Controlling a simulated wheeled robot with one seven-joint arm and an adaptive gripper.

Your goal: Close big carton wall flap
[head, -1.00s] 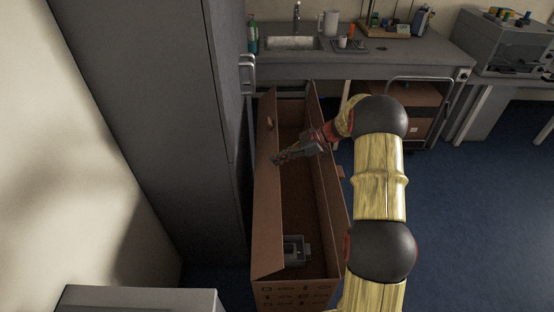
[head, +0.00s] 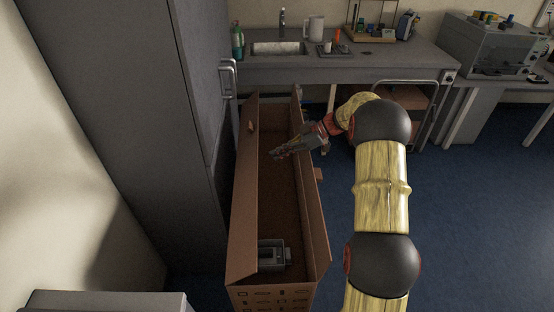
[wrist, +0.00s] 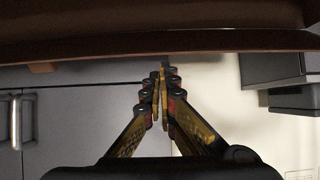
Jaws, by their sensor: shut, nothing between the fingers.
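The big carton (head: 270,297) is a long brown box on the floor, open at the top, beside the tall grey cabinet. Its long left flap (head: 245,215) stands raised and tilted along the cabinet side. Its right flap (head: 313,215) is also raised along the other long side. My gripper (head: 273,155) is over the opening, just right of the left flap's upper edge, with its fingers shut and empty. I cannot tell whether it touches the flap. In the wrist view the shut fingers (wrist: 162,75) point toward a brown carton edge (wrist: 150,45) across the top.
The tall grey cabinet (head: 150,120) stands close on the carton's left. A grey boxy object (head: 273,255) lies inside the carton's near end. The sink counter (head: 350,65) is behind the carton's far end. Blue floor (head: 470,200) is clear to the right.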

